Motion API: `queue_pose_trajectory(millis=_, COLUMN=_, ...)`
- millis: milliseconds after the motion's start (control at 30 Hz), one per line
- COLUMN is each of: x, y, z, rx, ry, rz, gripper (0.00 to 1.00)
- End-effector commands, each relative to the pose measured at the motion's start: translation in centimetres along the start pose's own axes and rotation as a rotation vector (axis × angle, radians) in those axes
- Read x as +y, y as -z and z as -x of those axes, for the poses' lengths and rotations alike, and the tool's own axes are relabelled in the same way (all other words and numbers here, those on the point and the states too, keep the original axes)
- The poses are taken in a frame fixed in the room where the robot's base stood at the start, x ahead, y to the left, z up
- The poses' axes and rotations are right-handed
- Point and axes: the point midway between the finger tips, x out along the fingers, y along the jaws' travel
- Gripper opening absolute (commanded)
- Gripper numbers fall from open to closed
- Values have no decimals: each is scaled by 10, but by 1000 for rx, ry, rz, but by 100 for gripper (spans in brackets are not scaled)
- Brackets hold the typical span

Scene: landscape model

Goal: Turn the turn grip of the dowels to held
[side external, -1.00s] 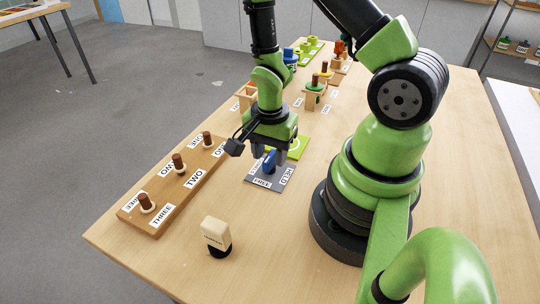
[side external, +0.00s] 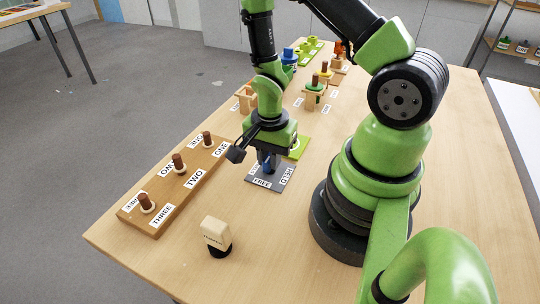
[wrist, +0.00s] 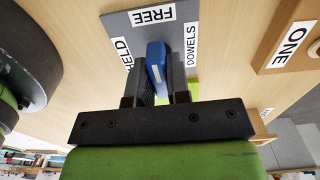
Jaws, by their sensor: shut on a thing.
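The turn grip (wrist: 156,60) is a blue bar with a pale stripe, standing on a grey plate (wrist: 118,28) labelled FREE, HELD and DOWELS. In the wrist view the bar points toward the FREE label, slightly tilted. My gripper (wrist: 160,88) is shut on the grip, one finger on each side. In the side view my gripper (side external: 268,163) is low over the grey plate (side external: 262,184) and hides most of the blue grip. The wooden board (side external: 165,192) at the left carries several brown dowels in pale rings, labelled ONE, TWO and THREE.
A cream and black block (side external: 216,236) stands at the front. A lime-green plate (side external: 299,147) lies just behind the grey plate. Several wooden stands with coloured parts (side external: 315,92) are further back. The table right of the block is clear.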

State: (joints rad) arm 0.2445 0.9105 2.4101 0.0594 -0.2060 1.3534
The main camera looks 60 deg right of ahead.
Motion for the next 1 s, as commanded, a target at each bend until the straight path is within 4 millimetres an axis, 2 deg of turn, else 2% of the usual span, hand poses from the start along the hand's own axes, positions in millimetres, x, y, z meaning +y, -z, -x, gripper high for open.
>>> queue_pose_trajectory(millis=367, x=0, y=0, z=0, rx=-2, ry=0, rz=208, gripper=0)
queue_pose_trajectory(millis=1000, x=0, y=0, z=0, rx=-2, ry=0, rz=814, gripper=0)
